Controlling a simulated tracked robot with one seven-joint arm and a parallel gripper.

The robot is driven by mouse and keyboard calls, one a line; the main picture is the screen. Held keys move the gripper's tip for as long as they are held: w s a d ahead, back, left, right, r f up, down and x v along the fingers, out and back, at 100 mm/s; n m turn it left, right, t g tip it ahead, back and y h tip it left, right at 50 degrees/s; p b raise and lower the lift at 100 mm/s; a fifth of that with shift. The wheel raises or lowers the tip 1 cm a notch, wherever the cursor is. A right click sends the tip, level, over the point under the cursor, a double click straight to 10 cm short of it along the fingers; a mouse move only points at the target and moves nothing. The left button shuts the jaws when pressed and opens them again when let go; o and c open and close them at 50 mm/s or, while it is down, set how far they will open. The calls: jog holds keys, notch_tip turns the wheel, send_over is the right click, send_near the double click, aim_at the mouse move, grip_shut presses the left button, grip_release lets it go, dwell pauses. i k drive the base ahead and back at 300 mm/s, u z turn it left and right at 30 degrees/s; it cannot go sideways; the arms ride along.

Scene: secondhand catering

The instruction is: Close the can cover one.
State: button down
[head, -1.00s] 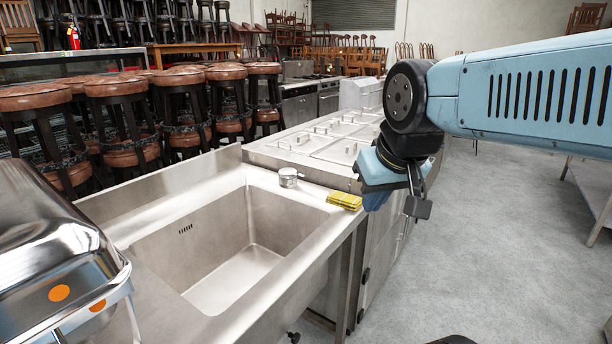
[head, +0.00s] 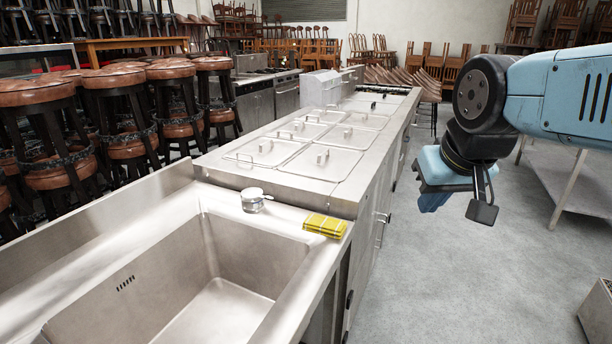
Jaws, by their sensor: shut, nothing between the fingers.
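A small round metal can (head: 253,200) with a small projection on its right side stands on the sink's far rim. It is too small to tell whether its cover is open or shut. It is the only can-like thing I make out. My gripper (head: 433,202) hangs in the air over the aisle, right of the counter and well apart from the can. The wrist partly hides the fingers.
A yellow sponge or cloth stack (head: 325,225) lies right of the can. The sink basin (head: 215,300) is in front. A steel counter (head: 345,190) with several lidded pans runs behind. Stools crowd the left. A grey box (head: 598,318) stands lower right. The aisle floor (head: 450,280) is clear.

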aim_at(251, 193)
jog(key=u, duration=0.1)
jog(key=i, duration=0.9)
jog(key=u, duration=0.7)
